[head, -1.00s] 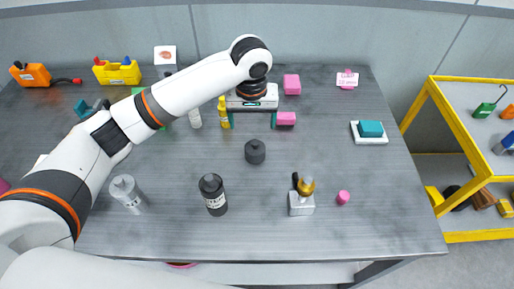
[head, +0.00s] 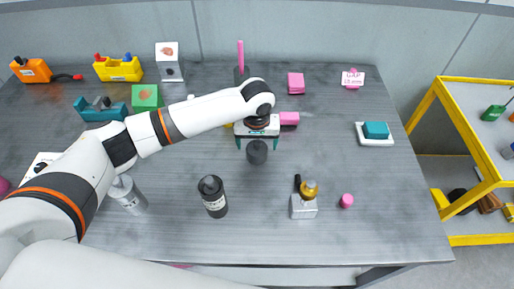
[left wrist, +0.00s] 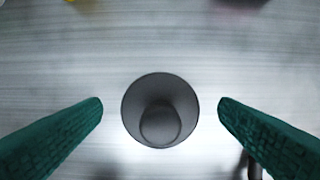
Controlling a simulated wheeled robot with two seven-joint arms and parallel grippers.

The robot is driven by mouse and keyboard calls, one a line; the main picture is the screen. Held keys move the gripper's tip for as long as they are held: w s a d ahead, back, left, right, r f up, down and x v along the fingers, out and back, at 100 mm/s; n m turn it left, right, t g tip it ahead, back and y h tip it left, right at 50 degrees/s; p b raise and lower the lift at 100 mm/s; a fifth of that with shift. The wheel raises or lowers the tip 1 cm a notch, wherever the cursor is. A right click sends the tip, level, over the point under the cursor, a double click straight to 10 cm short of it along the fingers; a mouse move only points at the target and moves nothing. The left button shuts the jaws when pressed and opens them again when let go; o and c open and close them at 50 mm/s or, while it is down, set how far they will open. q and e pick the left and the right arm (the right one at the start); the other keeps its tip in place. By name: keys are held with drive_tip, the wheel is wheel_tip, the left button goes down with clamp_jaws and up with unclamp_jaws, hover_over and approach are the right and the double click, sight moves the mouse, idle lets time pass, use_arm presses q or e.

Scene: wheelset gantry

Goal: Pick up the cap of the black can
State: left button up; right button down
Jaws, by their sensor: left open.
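A dark grey round piece with a knob on top, which looks like the cap (head: 256,153), stands upright on the grey table. In the left wrist view the cap (left wrist: 160,112) sits midway between the two green fingers, with a gap on each side. My left gripper (head: 258,141) is open and points down over the cap, apart from it. My right gripper is not in view.
A silver can (head: 131,196) stands at the left near my arm. Pink blocks (head: 296,83) lie behind the gripper.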

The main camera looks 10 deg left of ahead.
use_arm(q)
drive_tip(key=shift+w+f, duration=0.15)
drive_tip(key=shift+f, duration=1.2)
drive_tip(key=c, duration=1)
drive_tip(key=shift+r, duration=0.1)
drive_tip(key=shift+c, duration=0.2)
